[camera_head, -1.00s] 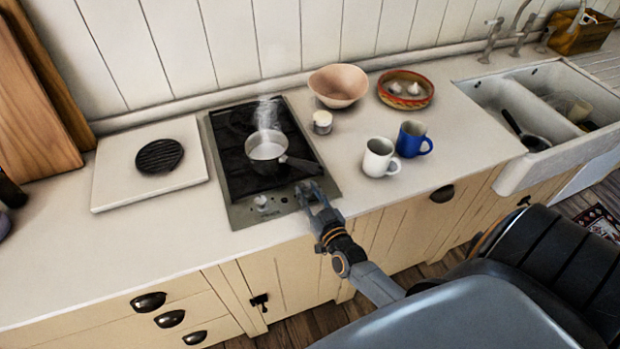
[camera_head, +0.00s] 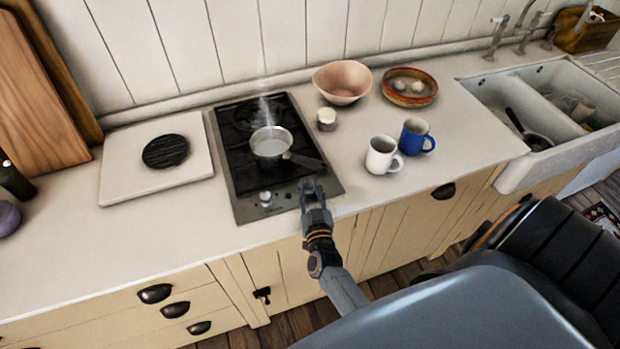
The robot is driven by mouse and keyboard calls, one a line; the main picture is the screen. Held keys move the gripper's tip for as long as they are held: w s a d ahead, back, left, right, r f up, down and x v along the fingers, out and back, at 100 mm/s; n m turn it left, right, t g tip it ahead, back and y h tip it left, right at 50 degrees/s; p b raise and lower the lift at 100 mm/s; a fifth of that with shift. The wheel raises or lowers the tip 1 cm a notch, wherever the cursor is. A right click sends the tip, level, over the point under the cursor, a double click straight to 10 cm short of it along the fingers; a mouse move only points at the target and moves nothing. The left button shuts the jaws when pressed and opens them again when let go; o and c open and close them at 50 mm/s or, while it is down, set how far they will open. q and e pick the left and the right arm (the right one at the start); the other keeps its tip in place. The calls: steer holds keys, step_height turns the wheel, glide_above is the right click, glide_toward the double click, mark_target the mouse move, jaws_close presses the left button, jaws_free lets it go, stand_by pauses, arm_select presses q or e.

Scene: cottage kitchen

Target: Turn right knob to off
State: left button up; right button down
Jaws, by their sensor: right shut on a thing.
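A gas stove (camera_head: 249,211) with a dark top is set in the counter. A steaming saucepan (camera_head: 269,142) stands on it, its dark handle pointing to the lower right. The left knob (camera_head: 265,197) shows on the stove's front strip. My right gripper (camera_head: 312,187) is at the right end of that strip, where it hides the right knob. It is shut there, apparently on that knob; the knob's angle cannot be seen. My left gripper is not in view.
A white mug (camera_head: 381,155), a blue mug (camera_head: 414,137) and a small jar (camera_head: 327,119) stand right of the stove. A pink bowl (camera_head: 341,80) and a patterned dish (camera_head: 409,86) are behind them. A white board (camera_head: 120,178) lies left. The front counter is clear.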

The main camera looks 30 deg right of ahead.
steer(key=c, duration=1)
jaws_free()
steer(key=shift+y, duration=0.3)
